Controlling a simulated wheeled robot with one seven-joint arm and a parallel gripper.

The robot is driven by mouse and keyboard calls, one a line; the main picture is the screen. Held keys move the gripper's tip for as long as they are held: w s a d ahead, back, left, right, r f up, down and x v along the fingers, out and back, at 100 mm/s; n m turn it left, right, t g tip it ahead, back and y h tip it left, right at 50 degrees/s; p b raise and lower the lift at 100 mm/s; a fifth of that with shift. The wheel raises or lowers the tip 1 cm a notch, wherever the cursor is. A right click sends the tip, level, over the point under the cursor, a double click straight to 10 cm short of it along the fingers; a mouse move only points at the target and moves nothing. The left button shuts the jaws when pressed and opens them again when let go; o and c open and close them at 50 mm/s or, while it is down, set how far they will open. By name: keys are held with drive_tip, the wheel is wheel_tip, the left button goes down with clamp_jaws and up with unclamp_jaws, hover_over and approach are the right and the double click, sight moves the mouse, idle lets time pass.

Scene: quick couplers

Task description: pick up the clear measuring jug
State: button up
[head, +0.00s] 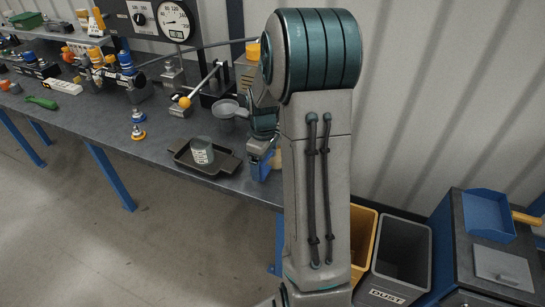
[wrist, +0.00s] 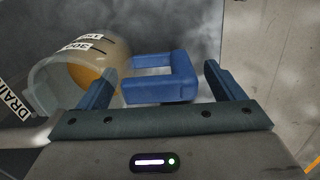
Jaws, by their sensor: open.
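The clear measuring jug (wrist: 62,62) lies at the upper left of the wrist view, with dark scale marks on white labels and orange-yellow showing through its wall. Its blue squared handle (wrist: 160,90) appears between the fingers of my gripper (wrist: 162,84). The gripper is open, one finger on each side of the handle, with a gap on both sides, narrower on the left. In the head view my arm hides much of the jug; its blue handle (head: 261,168) shows at the table's front edge. I cannot tell whether the fingers touch it.
A dark tray (head: 226,162) holding a grey labelled cup (head: 202,150) stands just left of the jug. A grey pan-like vessel (head: 225,109) is behind it. Levers, gauges and couplers crowd the bench's back. Bins (head: 403,254) stand on the floor at right.

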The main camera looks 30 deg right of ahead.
drive_tip(key=shift+f, duration=0.1)
drive_tip(key=shift+c, duration=0.3)
drive_tip(key=c, duration=1.3)
